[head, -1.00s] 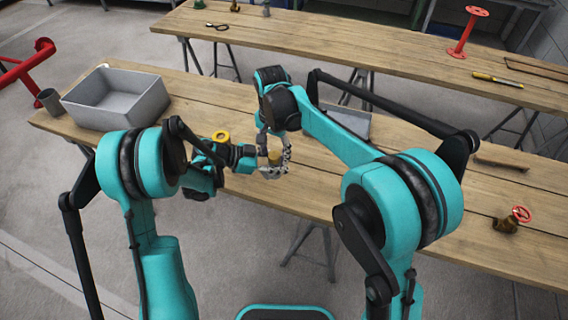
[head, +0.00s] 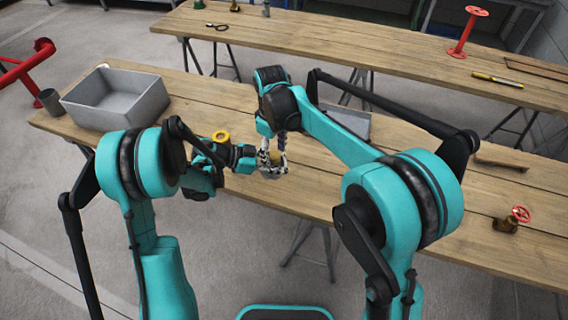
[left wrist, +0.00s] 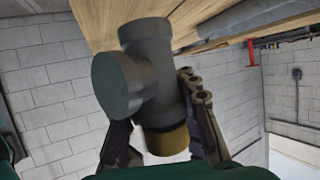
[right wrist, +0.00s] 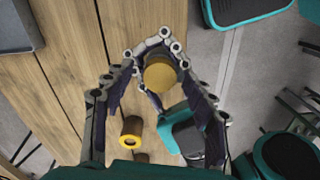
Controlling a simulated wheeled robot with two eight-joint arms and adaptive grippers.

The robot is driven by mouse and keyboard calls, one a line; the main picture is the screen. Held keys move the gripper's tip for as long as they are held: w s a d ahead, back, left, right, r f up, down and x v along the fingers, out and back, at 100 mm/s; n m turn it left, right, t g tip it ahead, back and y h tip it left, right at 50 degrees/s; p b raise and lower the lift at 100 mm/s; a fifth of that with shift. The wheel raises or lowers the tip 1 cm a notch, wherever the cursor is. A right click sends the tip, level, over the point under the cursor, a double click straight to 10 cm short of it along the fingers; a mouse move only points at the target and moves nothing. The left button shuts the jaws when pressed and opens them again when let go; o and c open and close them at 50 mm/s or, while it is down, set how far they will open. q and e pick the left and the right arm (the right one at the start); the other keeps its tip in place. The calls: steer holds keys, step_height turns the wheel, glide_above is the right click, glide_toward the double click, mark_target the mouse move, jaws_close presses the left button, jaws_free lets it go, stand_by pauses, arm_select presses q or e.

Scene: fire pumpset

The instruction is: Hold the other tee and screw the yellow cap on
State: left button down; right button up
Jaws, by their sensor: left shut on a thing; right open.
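In the left wrist view a dark grey tee (left wrist: 140,65) sits in my left gripper (left wrist: 165,125), whose fingers are closed on either side of its capped end. A brass-yellow cap (left wrist: 168,140) is on that end, between the fingers. The right wrist view shows the round yellow cap (right wrist: 160,76) from above. My right gripper (right wrist: 148,70) is open, with its fingers around the cap; I cannot tell whether they touch it. In the head view the left gripper (head: 266,160) and right gripper (head: 274,152) meet above the table and largely hide the tee.
A second yellow-topped piece (head: 221,136) stands beside my left forearm and also shows in the right wrist view (right wrist: 131,132). A grey bin (head: 116,98) is at the table's left end. A valve with a red handwheel (head: 513,218) is at the right.

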steer(key=n, duration=0.4)
steer(key=shift+n, duration=0.3)
steer(key=n, duration=0.5)
steer(key=shift+n, duration=0.3)
steer(key=n, duration=0.5)
steer(key=shift+n, duration=0.4)
steer(key=n, duration=0.4)
steer(key=shift+n, duration=0.5)
step_height(320, 180, up, 8)
steer(key=shift+r, duration=0.1)
steer(key=shift+d, duration=0.15)
